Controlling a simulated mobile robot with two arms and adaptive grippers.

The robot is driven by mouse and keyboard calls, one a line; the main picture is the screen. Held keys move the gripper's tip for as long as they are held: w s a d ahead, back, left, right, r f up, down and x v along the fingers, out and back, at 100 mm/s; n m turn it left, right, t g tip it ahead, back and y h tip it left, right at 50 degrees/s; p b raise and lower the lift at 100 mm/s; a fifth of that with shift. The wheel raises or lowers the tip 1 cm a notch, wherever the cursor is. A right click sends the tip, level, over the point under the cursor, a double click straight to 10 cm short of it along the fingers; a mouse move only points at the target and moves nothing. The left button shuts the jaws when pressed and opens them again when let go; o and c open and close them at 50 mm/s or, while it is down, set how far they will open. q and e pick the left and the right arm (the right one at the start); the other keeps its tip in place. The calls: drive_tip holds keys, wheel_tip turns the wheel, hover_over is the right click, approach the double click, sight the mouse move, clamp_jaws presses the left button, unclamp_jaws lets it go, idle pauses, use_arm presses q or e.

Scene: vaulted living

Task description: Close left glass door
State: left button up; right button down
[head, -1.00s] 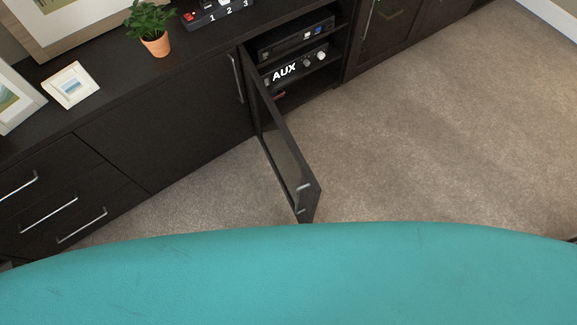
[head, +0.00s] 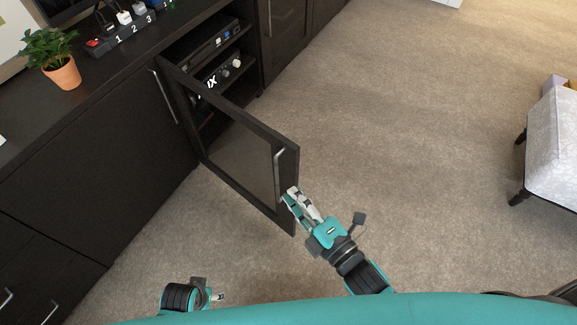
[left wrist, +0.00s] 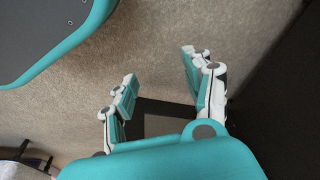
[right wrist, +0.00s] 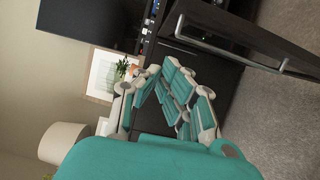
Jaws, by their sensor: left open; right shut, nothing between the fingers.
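The left glass door (head: 240,153) has a dark frame and a glass pane. It stands swung out from the dark cabinet, hinged at its left, with a metal handle (head: 277,175) near its free edge. In the right wrist view the door's frame and handle (right wrist: 230,50) cross the upper right. My right gripper (head: 291,196) is shut and empty, at the door's free edge below the handle; I cannot tell whether it touches. My left gripper (left wrist: 158,80) is open and empty in the left wrist view, low over the carpet.
The open compartment holds a black device (head: 201,50) and an AUX amplifier (head: 222,74). A potted plant (head: 62,72) and a numbered box (head: 122,36) stand on the cabinet top. Carpet is clear to the right, up to an upholstered seat (head: 553,135) with dark legs.

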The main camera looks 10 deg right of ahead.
sight(285, 157)
use_arm(q)
drive_tip(key=r, duration=0.1)
drive_tip(key=w+r+b, duration=0.1)
drive_tip(key=r, duration=0.1)
drive_tip(key=shift+r, duration=0.25)
use_arm(e)
drive_tip(key=w, duration=0.3)
drive_tip(key=w+a, duration=0.1)
drive_tip(key=w, duration=0.6)
drive_tip(key=shift+w+a, duration=0.3)
drive_tip(key=shift+w, duration=0.1)
drive_tip(key=shift+d, duration=0.1)
